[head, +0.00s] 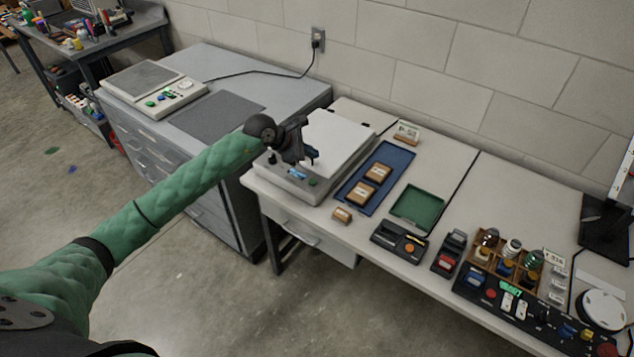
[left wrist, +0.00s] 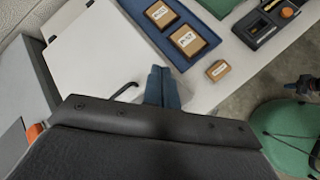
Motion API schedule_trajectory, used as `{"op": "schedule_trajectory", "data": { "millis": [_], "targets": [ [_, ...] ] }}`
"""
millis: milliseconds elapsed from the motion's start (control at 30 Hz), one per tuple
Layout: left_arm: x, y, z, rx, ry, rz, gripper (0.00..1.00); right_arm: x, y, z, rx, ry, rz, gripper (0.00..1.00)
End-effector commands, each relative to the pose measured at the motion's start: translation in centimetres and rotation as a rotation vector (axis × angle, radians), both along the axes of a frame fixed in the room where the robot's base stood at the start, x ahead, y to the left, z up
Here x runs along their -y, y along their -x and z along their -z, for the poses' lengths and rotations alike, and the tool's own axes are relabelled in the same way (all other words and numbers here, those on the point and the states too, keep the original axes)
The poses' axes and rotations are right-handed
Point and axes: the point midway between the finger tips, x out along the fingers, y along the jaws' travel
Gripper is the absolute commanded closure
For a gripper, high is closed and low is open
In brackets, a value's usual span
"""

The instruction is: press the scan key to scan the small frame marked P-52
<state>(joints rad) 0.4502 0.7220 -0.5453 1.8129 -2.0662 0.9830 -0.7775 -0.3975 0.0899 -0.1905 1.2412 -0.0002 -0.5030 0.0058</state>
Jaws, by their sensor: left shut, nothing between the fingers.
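The scanner (head: 279,181) is a pale flat unit with a white lid (head: 340,137); the lid also shows in the left wrist view (left wrist: 95,50). A blue key (head: 297,173) and a green key (head: 312,183) sit on its front strip. My left gripper (head: 312,156) is shut and empty, low over the scanner near these keys; I cannot tell whether it touches. Two small brown frames lie in the blue tray; the nearer (left wrist: 187,39) has a label perhaps reading P-52, the farther (left wrist: 160,14) is unclear. A dark shape at the left wrist view's right edge may be my right gripper (left wrist: 303,85).
The blue tray (head: 346,194) and a green tray (head: 418,205) lie right of the scanner. A small brown block (head: 342,214) sits at the table's front edge. Dark devices (head: 400,242) and a wooden rack stand farther right. Another pale device (head: 155,87) is on the grey cabinet.

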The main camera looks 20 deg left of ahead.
Motion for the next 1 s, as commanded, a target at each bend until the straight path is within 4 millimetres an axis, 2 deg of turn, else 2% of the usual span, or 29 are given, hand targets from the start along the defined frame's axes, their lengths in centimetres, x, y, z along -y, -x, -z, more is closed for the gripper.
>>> {"op": "schedule_trajectory", "data": {
  "millis": [100,233,767,1000],
  "targets": [
    [-0.9,-0.4,0.4,0.074,-0.116,0.057,1.00,0.3,1.7,0.4,-0.099,0.017,0.004,1.00],
    [-1.0,-0.2,0.5,0.110,-0.165,0.118,1.00,0.5,2.7,0.7,-0.152,0.029,0.005,1.00],
    [-0.9,-0.2,0.7,0.131,-0.182,0.147,1.00,0.5,2.6,0.6,-0.150,0.029,0.005,1.00],
    [-0.9,-0.2,2.5,0.127,-0.180,0.146,1.00,0.5,2.5,0.5,-0.150,0.029,0.005,1.00]
  ]
}}
